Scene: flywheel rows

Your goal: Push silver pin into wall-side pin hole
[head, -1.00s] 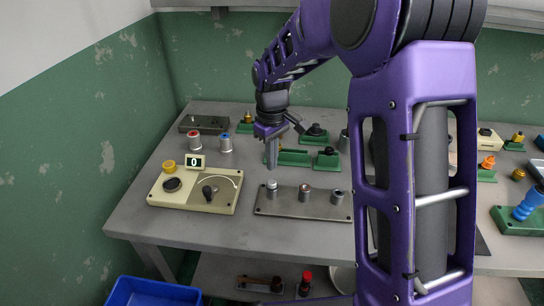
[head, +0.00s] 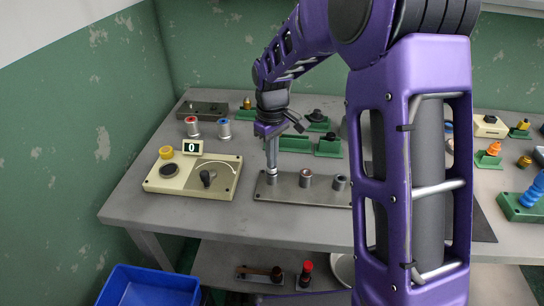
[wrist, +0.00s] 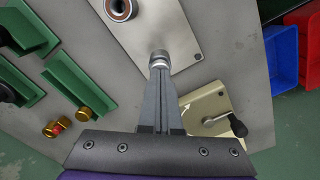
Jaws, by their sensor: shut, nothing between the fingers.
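The grey metal plate (head: 300,197) lies on the table with a row of three short round posts. The silver pin (head: 271,178) stands upright at the plate's left end, the end nearer the left wall; its hole is hidden beneath it. My gripper (head: 271,168) is shut and points down, its fingertips right over the pin's top. In the wrist view the pin's round head (wrist: 159,56) shows just past the tips of my shut fingers. They seem to touch it, but I cannot be sure. The middle post (head: 305,178) and right post (head: 340,182) stand clear of the gripper.
A cream box (head: 193,176) with a lever, yellow button and display reading 0 stands left of the plate. Red-topped (head: 192,127) and blue-topped (head: 224,128) cylinders and green fixtures (head: 294,144) stand behind. A blue bin (head: 150,288) is below, front left.

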